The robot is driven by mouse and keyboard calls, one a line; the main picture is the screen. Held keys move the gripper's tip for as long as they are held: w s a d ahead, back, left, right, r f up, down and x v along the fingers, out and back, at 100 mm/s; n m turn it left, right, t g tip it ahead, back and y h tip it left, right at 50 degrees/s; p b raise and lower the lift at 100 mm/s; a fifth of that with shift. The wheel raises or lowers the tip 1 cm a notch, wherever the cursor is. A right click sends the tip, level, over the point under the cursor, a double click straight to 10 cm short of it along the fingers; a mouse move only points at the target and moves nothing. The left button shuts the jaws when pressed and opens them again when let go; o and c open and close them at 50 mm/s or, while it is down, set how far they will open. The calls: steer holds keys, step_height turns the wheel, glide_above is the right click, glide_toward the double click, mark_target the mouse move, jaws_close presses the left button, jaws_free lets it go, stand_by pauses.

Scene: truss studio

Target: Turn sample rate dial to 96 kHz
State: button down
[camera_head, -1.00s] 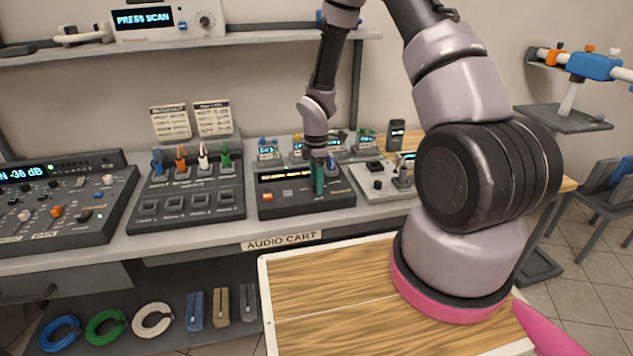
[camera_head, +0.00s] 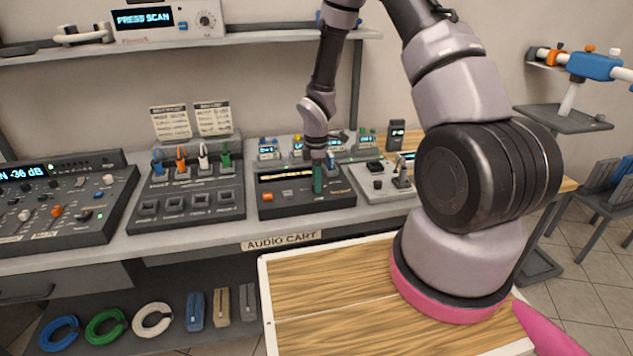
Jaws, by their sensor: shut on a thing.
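My gripper (camera_head: 317,180) points down over the dark box with an amber-lit display strip (camera_head: 285,176), in the middle of the bench. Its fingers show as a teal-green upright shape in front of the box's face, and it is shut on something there. What it holds is hidden behind the fingers and too small to make out; it may be a dial. An orange button (camera_head: 267,198) shows at the box's lower left. No sample rate label or 96 kHz mark is readable.
A mixer (camera_head: 60,200) and a panel with coloured levers (camera_head: 188,190) stand to the left. A pale unit with black knobs (camera_head: 377,182) stands close on the right. A shelf (camera_head: 250,37) runs above.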

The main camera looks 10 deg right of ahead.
steer(key=m, duration=1.1)
steer(key=shift+m, duration=0.3)
steer(key=m, duration=1.1)
stand_by(0.4)
steer(key=c, duration=0.6)
jaws_free()
steer(key=shift+r, duration=0.1)
